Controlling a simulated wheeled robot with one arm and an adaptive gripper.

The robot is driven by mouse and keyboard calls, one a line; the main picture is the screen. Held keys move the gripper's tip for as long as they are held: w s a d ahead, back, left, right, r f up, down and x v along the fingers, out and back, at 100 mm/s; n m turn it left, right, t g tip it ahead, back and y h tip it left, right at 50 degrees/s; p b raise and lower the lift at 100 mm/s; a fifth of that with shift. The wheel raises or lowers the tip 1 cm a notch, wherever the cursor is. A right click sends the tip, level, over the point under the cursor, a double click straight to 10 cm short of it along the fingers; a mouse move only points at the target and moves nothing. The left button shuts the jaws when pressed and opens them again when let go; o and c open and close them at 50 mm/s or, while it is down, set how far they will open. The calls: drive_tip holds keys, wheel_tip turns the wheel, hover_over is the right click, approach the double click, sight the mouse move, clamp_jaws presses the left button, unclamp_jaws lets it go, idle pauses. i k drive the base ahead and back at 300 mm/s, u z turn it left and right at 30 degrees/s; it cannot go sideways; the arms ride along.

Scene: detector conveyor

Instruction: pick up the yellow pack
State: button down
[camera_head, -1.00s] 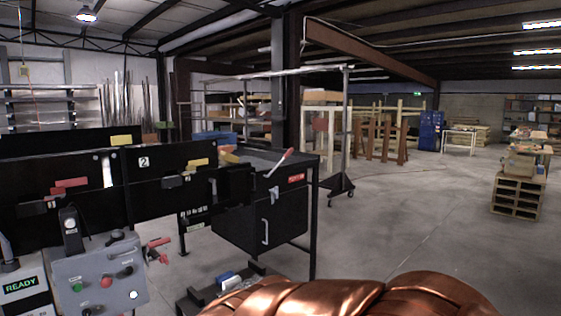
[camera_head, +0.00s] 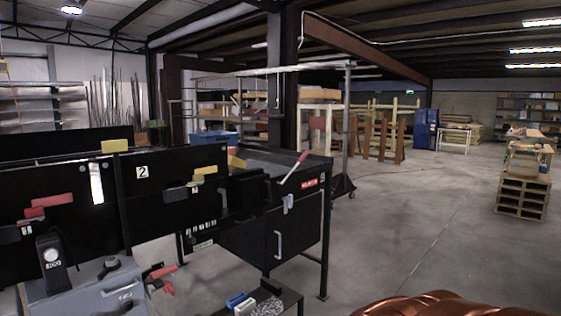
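Several yellow pieces are in view, and I cannot tell which is the yellow pack. One yellow block (camera_head: 116,146) sits at the top edge of the black conveyor panels (camera_head: 160,208). A smaller yellow piece (camera_head: 205,170) shows at the front of the panel marked 2. A yellow-orange piece (camera_head: 236,161) lies at the right end of the conveyor, partly hidden behind the black panels. My copper-coloured arm part shows at the bottom right. My gripper is not in view.
A black cabinet with a red-handled lever (camera_head: 292,170) stands at the conveyor's right end. A low stand (camera_head: 282,301) with blue and white items is in front. A grey control box (camera_head: 100,285) is at the lower left. The floor to the right is open, with wooden pallets (camera_head: 523,195) beyond.

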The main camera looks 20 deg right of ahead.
sight(233, 160)
drive_tip(key=z, duration=0.3)
drive_tip(key=i, duration=1.25)
drive_tip(key=z, duration=1.1)
drive_tip(key=i, duration=4.85)
drive_tip(key=u, duration=0.55)
